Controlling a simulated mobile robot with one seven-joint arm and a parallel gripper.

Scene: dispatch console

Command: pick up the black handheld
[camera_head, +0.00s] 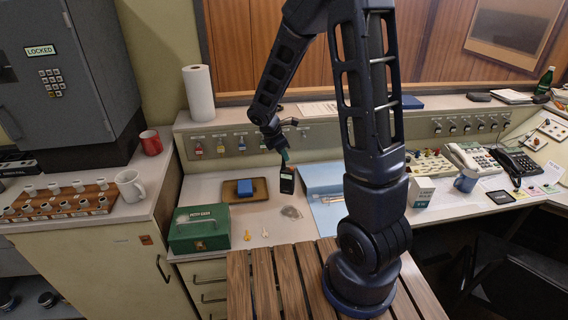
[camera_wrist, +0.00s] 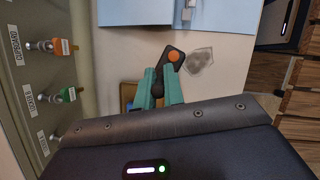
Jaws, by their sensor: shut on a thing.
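The black handheld (camera_head: 287,182) is upright below my gripper (camera_head: 285,158), in front of the control panel. In the wrist view the teal fingers of my gripper (camera_wrist: 160,90) are shut on it. The handheld (camera_wrist: 174,64) extends past the fingertips there and shows an orange round spot near its far end. Its part between the fingers is mostly hidden. I cannot tell whether its lower end touches the desk.
A brown tray (camera_head: 230,193) with a blue block (camera_head: 244,187) lies left of the handheld. A green cash box (camera_head: 199,229) stands in front left. A blue folder (camera_head: 324,181) with papers lies to the right.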

